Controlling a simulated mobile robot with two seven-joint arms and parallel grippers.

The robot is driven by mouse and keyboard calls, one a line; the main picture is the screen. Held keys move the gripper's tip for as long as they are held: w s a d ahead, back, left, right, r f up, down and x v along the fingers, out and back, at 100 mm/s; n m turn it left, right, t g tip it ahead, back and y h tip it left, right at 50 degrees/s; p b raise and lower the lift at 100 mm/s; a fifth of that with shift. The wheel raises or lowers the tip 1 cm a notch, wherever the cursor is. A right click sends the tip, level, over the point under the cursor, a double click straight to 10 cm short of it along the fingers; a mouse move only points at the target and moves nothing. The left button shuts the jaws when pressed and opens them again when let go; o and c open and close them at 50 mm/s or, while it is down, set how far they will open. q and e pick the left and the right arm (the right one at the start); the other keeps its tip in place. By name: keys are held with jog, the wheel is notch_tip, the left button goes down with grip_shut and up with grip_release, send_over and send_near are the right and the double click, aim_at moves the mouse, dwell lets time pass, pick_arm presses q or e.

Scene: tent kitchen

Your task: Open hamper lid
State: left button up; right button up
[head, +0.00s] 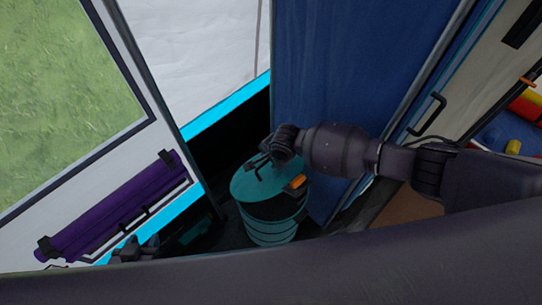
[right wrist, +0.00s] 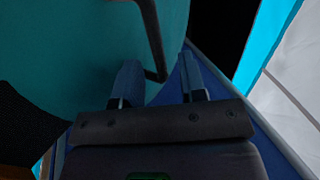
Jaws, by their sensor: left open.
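The hamper (head: 268,229) is a teal drum with dark bands, standing on the floor near the middle of the head view. Its teal lid (head: 245,186) lies flat on top and looks closed. The dark lid handle (head: 258,170) is partly hidden by my right gripper (head: 268,156), which is over the lid. In the right wrist view the right gripper (right wrist: 160,82) has its fingers apart, with the lower end of the dark handle (right wrist: 152,38) showing between them against the teal lid (right wrist: 75,55). My left gripper (head: 136,250) is open and empty, low at the left.
An orange piece (head: 296,182) shows at the hamper's upper right edge. A blue fabric panel (head: 325,70) rises close behind the hamper. A purple roll (head: 115,212) is strapped to the tent wall at the left. A cabinet with a black handle (head: 428,114) stands at the right.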

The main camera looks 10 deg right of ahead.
grip_shut()
dwell(0.3)
